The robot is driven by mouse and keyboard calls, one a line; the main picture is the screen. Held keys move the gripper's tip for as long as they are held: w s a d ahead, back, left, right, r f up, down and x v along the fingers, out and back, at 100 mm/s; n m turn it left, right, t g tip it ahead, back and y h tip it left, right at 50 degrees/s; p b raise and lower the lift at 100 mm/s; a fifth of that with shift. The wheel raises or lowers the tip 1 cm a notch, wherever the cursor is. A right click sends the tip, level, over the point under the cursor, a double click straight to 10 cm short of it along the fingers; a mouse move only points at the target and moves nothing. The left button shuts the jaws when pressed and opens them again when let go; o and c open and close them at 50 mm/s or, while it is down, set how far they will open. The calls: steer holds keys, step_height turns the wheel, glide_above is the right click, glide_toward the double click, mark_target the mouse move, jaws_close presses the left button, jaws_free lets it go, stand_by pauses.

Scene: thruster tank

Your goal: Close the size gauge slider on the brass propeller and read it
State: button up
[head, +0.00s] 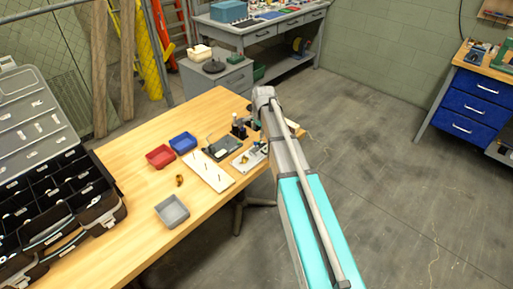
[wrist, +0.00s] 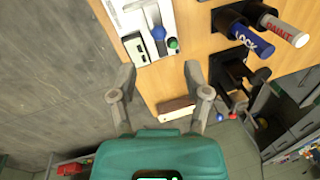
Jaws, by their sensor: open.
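A pale device with a small display, which looks like the size gauge (head: 249,158), lies near the table's right edge in the head view. In the wrist view the gauge (wrist: 137,50) is at the top, with a blue knob (wrist: 158,33) and a green one (wrist: 173,43). A small brass-coloured piece (head: 179,180) lies on the open table; a yellowish spot also shows on the gauge. I cannot tell which is the propeller, nor read the display. My gripper (wrist: 158,76) is open and empty, its fingertips just short of the gauge; my arm hides it in the head view.
Bottles marked LOCK (wrist: 250,39) and PAINT (wrist: 290,32) stand right of the gauge. A small block (wrist: 177,108) shows between my fingers. A white pegged board (head: 207,171), red bin (head: 160,157), blue bin (head: 183,143) and grey bin (head: 172,211) share the table (head: 120,160).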

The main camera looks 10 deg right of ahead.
mark_target(255, 143)
steer(key=shift+w+a+f+b, duration=0.1)
steer(key=shift+w+f+b, duration=0.15)
steer(key=shift+f+b, duration=1.1)
steer(key=shift+w+a+f+b, duration=0.15)
steer(key=shift+w+f+b, duration=0.1)
steer(key=shift+f+b, duration=1.15)
steer(key=shift+w+a+f+b, duration=0.1)
steer(key=shift+w+f+b, duration=0.15)
steer(key=shift+f+b, duration=1.1)
steer(key=shift+f, duration=0.15)
jaws_close()
